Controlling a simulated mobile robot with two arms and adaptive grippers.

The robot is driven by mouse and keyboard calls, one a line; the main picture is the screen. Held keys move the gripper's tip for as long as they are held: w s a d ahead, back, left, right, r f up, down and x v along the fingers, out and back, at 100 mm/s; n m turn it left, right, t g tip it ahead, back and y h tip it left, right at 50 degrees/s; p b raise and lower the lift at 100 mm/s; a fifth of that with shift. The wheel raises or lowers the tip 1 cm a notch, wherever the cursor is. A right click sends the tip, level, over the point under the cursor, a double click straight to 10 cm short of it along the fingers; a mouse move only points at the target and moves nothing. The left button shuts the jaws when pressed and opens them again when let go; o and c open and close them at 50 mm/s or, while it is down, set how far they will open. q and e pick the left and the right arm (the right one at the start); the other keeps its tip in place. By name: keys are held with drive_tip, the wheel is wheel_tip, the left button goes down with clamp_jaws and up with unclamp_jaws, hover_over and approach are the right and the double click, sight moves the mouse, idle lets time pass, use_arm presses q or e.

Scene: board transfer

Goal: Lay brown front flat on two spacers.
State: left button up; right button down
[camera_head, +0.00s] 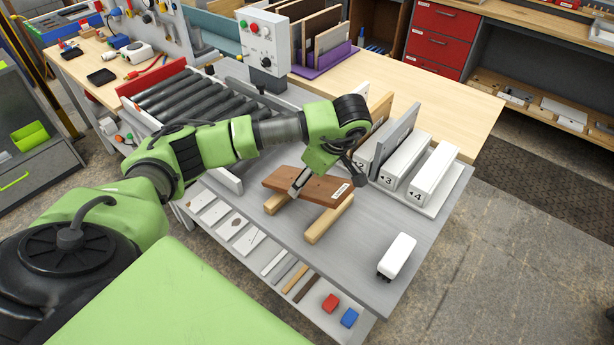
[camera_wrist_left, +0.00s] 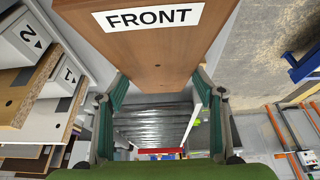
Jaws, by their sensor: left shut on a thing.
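The brown front (camera_head: 322,188) is a flat board with a white label, seen over two light wooden spacers, the left spacer (camera_head: 276,203) and the right spacer (camera_head: 327,221). It looks roughly level; I cannot tell whether it touches both spacers. My left gripper (camera_head: 299,181) comes from above and is shut on the board's edge. The board hides part of the spacers. My right gripper is not in view.
A rack with numbered white blocks (camera_head: 433,172) and upright boards stands right of the spacers. A white block (camera_head: 397,256) sits near the table's right front edge. A roller conveyor (camera_head: 195,93) lies behind left. The grey table (camera_head: 365,228) is bare around the right spacer.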

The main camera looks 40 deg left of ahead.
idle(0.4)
use_arm(q)
drive_tip(key=shift+d+f+y+b, duration=0.3)
drive_tip(key=shift+f+y+b, duration=0.2)
drive_tip(key=shift+f+b, duration=0.1)
idle(0.3)
drive_tip(key=shift+d+f+y+b, duration=0.35)
drive_tip(key=shift+f+y+b, duration=0.15)
drive_tip(key=shift+f+b, duration=0.15)
drive_tip(key=shift+d+f+y, duration=0.2)
drive_tip(key=shift+f+y, duration=0.3)
drive_tip(key=shift+f, duration=0.1)
idle(0.5)
